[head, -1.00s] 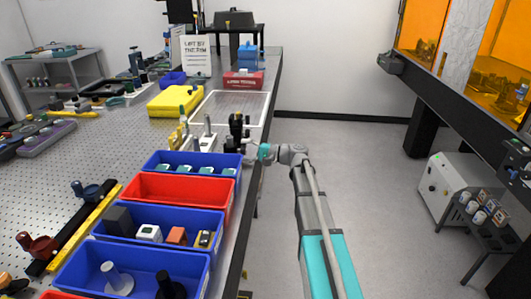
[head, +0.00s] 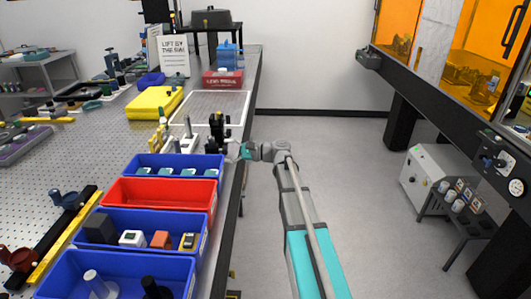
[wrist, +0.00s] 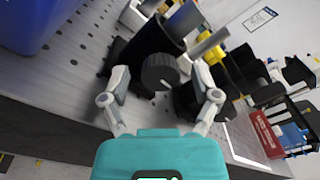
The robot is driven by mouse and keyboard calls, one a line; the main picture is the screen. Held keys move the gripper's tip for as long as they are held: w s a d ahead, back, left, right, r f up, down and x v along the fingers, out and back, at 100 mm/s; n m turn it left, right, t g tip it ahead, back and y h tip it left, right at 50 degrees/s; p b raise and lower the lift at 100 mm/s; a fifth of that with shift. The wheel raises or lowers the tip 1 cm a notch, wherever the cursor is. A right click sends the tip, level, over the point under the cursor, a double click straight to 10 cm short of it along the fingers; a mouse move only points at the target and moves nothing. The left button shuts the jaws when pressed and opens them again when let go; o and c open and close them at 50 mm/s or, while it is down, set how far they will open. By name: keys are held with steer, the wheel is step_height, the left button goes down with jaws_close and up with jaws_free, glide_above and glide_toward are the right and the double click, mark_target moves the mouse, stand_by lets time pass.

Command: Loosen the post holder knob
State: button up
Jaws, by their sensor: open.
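In the wrist view, a dark ribbed knob (wrist: 160,72) sticks out from the side of a black post holder (wrist: 148,42). My gripper (wrist: 160,82) is open, with one grey finger on each side of the knob. The knob appears between the fingertips, and I see no clear contact. In the head view, the black post assembly (head: 217,130) stands near the right edge of the optical table. My gripper (head: 233,151) is just right of it, reaching in from the aisle side. The knob is too small to make out there.
A second dark fitting (wrist: 195,98) lies close to the right finger in the wrist view. Blue bins (head: 172,168) and a red bin (head: 160,193) line the table edge in front. A white-framed panel (head: 215,105) lies behind.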

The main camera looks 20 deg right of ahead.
steer(key=v, duration=1.3)
steer(key=shift+s+d, duration=0.15)
steer(key=shift+s, duration=0.1)
